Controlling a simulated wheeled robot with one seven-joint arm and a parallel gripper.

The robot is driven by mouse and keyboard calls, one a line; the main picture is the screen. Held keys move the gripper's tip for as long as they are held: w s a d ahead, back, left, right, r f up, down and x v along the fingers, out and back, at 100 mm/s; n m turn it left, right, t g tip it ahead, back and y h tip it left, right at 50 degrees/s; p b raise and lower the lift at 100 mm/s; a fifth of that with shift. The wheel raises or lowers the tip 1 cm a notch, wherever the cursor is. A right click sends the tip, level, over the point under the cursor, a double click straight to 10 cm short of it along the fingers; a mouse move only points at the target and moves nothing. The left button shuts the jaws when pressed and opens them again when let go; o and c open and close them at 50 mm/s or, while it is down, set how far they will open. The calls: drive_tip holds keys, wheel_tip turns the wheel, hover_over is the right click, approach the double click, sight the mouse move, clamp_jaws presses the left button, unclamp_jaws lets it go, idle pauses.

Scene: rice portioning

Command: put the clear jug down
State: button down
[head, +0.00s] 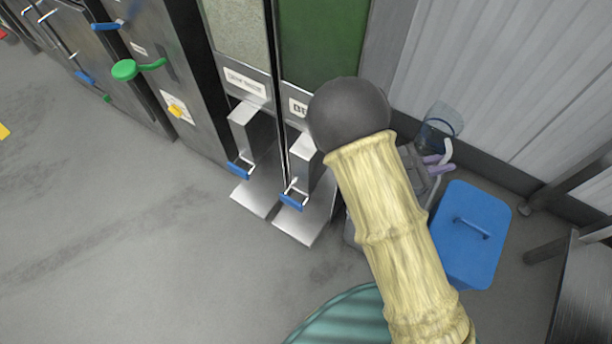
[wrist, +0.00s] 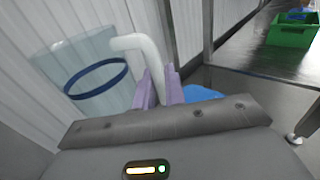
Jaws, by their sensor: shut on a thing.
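The clear jug (head: 440,122) is see-through with a blue-tinted body and a white handle. It shows at the right of the head view, in front of the ribbed wall. In the wrist view the jug (wrist: 58,62) is at the left, with a dark blue ring around it. My gripper (head: 437,161) has purple fingers and is shut on the jug's white handle. In the wrist view the fingers of my gripper (wrist: 157,88) sit on both sides of the handle's lower end. I cannot tell what is directly under the jug, and my arm hides part of the area.
A blue lidded bin (head: 470,235) stands right of my arm. Two dispensers with metal chutes (head: 302,165) and blue handles stand left of it. A metal table (head: 590,285) is at the right edge. A green crate (wrist: 292,30) shows far right.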

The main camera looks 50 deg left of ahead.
drive_tip(key=w+d+f+n+t+y, duration=0.1)
drive_tip(key=w+d, duration=0.4)
drive_tip(key=d, duration=0.6)
drive_tip(key=w+d+f+n+t+y+p, duration=0.1)
drive_tip(key=w+d+y, duration=0.2)
drive_tip(key=d, duration=0.9)
drive_tip(key=w, duration=0.3)
drive_tip(key=shift+n, duration=0.4)
